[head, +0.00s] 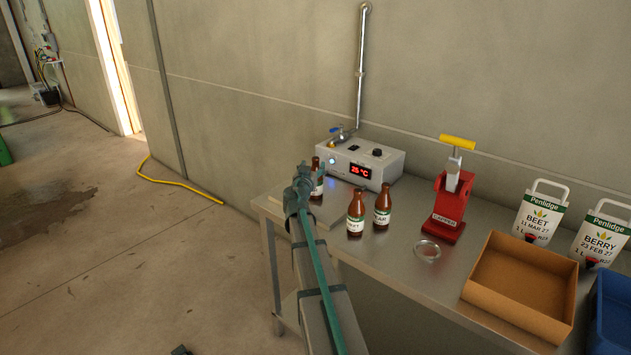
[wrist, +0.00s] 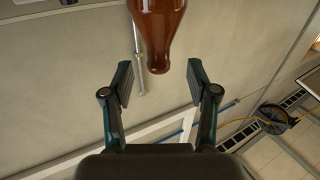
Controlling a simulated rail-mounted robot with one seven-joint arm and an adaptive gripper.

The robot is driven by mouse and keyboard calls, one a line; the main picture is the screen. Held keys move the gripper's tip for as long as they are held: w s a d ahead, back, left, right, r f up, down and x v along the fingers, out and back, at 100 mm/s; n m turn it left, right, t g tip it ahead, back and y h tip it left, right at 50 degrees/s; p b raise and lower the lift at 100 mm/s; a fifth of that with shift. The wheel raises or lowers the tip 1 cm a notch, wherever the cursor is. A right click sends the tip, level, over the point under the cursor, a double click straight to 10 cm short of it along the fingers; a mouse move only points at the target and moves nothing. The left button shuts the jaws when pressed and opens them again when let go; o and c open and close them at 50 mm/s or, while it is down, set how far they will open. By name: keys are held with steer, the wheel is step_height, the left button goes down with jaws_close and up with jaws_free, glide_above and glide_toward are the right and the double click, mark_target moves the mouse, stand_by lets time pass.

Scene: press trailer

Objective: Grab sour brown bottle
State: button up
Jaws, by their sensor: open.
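Three brown bottles with white labels stand upright on the steel table. One (head: 318,187) is at the left by the grey box, partly covered by my gripper; its label cannot be read. My gripper (head: 308,172) is open beside the left bottle. In the wrist view a brown bottle (wrist: 157,28) shows at the top, its neck pointing down, between and beyond the spread fingers (wrist: 158,82). The fingers do not appear to touch it.
The grey box (head: 362,160) with a red display stands behind the bottles. A red capper (head: 448,205), a clear round dish (head: 427,250), a brown open box (head: 520,285), two white pouches (head: 541,212) and a blue crate (head: 612,315) fill the table's right side.

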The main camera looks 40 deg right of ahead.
mark_target(315, 162)
steer(key=p+x, duration=0.2)
steer(key=x, duration=0.2)
steer(key=shift+s+r, duration=0.1)
steer(key=shift+r, duration=0.1)
steer(key=shift+w+d+f, duration=0.1)
steer(key=shift+w+d, duration=0.15)
jaws_close()
